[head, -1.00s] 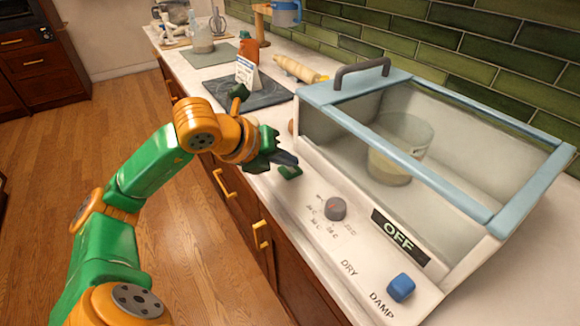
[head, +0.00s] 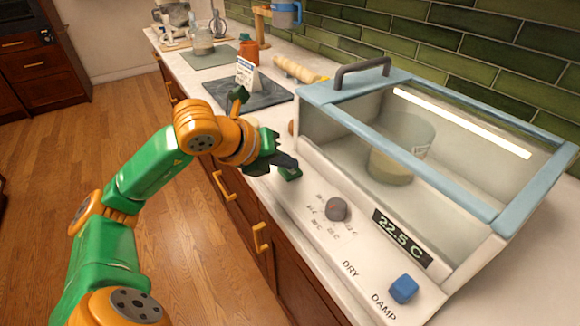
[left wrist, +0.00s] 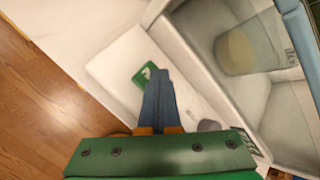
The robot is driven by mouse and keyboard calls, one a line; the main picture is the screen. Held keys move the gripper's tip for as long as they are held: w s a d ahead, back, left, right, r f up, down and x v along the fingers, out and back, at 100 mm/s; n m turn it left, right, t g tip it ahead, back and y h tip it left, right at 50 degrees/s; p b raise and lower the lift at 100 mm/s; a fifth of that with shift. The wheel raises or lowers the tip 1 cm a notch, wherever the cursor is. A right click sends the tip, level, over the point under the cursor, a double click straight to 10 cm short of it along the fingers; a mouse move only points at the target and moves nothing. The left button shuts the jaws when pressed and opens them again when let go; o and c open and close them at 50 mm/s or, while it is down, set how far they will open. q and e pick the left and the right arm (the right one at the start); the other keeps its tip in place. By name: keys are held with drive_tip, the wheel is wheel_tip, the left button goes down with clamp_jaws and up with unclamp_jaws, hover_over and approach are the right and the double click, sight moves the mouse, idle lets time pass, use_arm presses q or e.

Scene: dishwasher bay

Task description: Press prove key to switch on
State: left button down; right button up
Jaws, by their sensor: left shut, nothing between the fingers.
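The proving box (head: 352,120) stands on the counter with its blue-framed glass lid down. Its display (head: 402,238) reads 22.5 C, and a light strip (head: 460,122) glows inside. The green prove key (head: 291,174) is at the far left end of the sloped front panel; it also shows in the left wrist view (left wrist: 143,74). My left gripper (head: 292,163) is shut and empty, its fingertips right at the key, partly covering it. In the left wrist view the fingers (left wrist: 161,78) overlap the key's right edge; I cannot tell if they touch it. My right gripper is not in view.
A grey dial (head: 337,209) and a blue key (head: 403,288) sit on the same panel. A clear tub of dough (head: 390,167) is inside the box. A dark slab, rolling pin (head: 298,70) and bottle stand beyond on the counter.

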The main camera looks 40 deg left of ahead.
sight(287, 173)
use_arm(q)
drive_tip(key=shift+r, duration=0.3)
wheel_tip(287, 173, up, 6)
drive_tip(key=p, duration=0.5)
drive_tip(key=shift+r+p, duration=0.1)
drive_tip(key=shift+p, duration=0.25)
drive_tip(key=shift+f, duration=0.2)
